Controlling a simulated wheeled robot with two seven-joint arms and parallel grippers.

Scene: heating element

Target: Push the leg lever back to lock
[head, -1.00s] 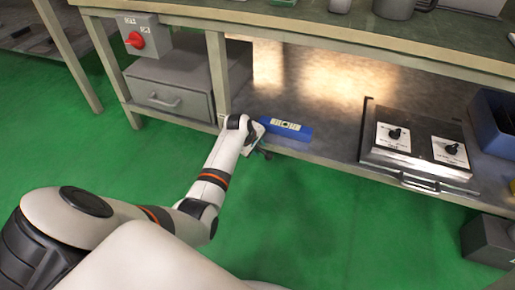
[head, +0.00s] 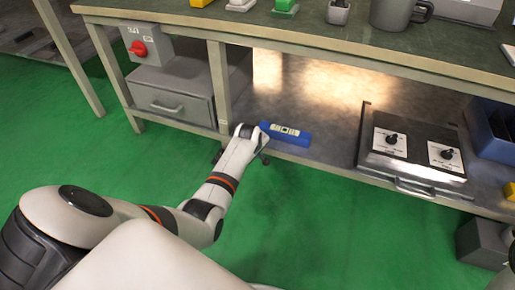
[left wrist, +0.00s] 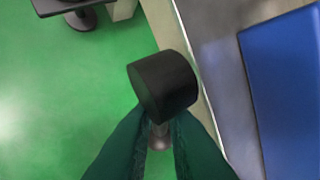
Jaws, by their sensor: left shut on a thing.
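The lever has a black cylindrical knob (left wrist: 163,85) on a short metal stem (left wrist: 159,136), seen in the left wrist view. My left gripper (left wrist: 158,145) is shut on the stem just below the knob, with a dark green finger on each side. In the head view, my left gripper (head: 256,146) is small, at the front edge of the lower shelf. A small dark piece (head: 265,160) shows beside it, probably the knob. The lever's base and the leg it belongs to are hidden.
A blue box (head: 287,133) lies on the lower shelf (head: 325,110) close to my left gripper. A metal panel with black knobs (head: 415,158) stands to the right. A bench leg (head: 218,85) and a grey drawer (head: 170,98) are left. The green floor (head: 330,235) is clear in front.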

